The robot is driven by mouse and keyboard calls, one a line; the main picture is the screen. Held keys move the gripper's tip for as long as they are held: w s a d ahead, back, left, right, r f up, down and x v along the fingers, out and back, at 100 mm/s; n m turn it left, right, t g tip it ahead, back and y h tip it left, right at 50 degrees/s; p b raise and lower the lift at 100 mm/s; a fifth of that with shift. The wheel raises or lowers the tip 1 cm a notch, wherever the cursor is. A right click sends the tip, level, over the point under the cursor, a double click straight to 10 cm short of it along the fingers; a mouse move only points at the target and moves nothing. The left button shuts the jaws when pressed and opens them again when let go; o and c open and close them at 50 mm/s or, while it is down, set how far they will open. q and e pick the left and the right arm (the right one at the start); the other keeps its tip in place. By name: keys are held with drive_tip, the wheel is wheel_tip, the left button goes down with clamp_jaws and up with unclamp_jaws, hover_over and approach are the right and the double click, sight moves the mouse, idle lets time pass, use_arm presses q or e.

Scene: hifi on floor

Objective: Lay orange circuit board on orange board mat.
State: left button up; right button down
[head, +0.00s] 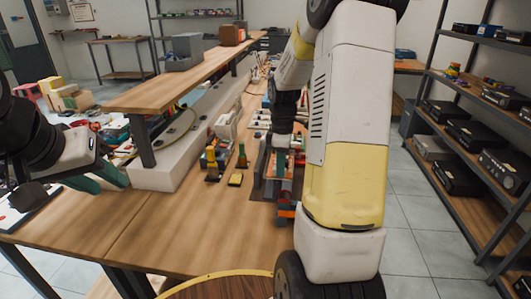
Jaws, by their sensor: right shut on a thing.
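My right arm crosses the middle of the head view, and its gripper (281,150) points down over the right part of the workbench. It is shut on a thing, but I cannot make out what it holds. An orange-red item (284,211) shows low beside my right arm; I cannot tell whether it is the orange circuit board, the orange mat or something else.
The wooden workbench (165,235) is bare at its front. A raised shelf (165,93) runs along the left. A rack of black units (465,140) stands right.

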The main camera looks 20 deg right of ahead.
drive_tip(key=s+a+r, duration=0.2)
drive_tip(key=s+r, duration=0.2)
drive_tip(key=s, duration=0.3)
drive_tip(key=shift+s+a+r, duration=0.35)
drive_tip(key=shift+a+r, duration=0.05)
idle(0.3)
drive_tip(key=shift+f, duration=0.1)
